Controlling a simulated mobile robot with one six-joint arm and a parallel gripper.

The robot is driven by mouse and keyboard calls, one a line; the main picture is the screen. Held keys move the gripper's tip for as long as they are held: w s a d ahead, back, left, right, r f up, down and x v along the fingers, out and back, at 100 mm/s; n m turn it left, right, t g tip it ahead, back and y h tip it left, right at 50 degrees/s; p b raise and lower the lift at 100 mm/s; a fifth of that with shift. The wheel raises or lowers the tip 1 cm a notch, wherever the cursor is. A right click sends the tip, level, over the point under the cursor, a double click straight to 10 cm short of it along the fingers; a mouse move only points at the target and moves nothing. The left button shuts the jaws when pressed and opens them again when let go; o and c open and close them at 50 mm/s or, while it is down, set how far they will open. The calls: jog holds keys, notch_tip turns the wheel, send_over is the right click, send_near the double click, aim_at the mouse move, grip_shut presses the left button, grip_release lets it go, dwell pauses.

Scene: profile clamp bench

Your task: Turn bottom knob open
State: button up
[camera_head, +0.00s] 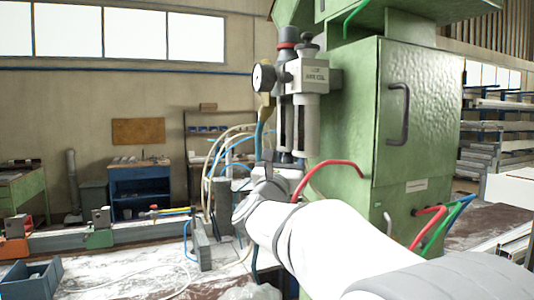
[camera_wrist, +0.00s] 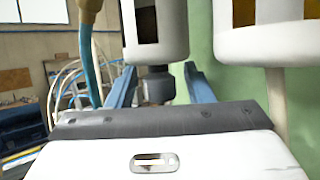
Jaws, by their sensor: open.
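The bottom knob (camera_wrist: 155,86) is a small dark grey cylinder under a light grey bowl (camera_wrist: 155,30) in the wrist view. My gripper (camera_wrist: 160,80) is open, with one blue finger on each side of the knob. A gap shows between the knob and each finger, so they look apart from it. In the head view, the air unit (camera_head: 309,75) with its bowls is fixed to the left of the green cabinet. My gripper (camera_head: 274,172) is just below its bowls there, and its fingertips are hard to make out.
A second bowl (camera_wrist: 270,40) hangs close on the right in the wrist view. A brass fitting with a blue hose (camera_wrist: 86,50) is on the left. A round gauge (camera_head: 264,77), a red hose (camera_head: 325,170) and the green cabinet (camera_head: 358,120) are near my arm in the head view.

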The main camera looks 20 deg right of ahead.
jog(key=shift+w+d, duration=0.15)
jog(key=shift+c, duration=0.2)
jog(key=c, duration=0.9)
jog(key=shift+d, duration=0.35)
jog(key=shift+w+a+f, duration=0.1)
jog(key=shift+w+a, duration=0.1)
jog(key=shift+a, duration=0.1)
jog(key=shift+c, duration=0.3)
jog(key=shift+d+f+b, duration=0.1)
jog(key=shift+d+b, duration=0.05)
jog(key=shift+b, duration=0.2)
jog(key=m+g+h+b, duration=0.1)
jog(key=m+g+b, duration=0.2)
jog(key=g, duration=0.6)
jog(key=s+m+g+h+b, duration=0.1)
jog(key=m+g+b, duration=0.2)
jog(key=m+g, duration=0.4)
jog(key=s+m+g+h+b, duration=0.1)
jog(key=m+g+b, duration=0.3)
jog(key=g, duration=0.8)
jog(key=shift+s+r+m+g+h, duration=0.3)
jog(key=shift+r+m+h, duration=0.1)
jog(key=shift+m, duration=0.5)
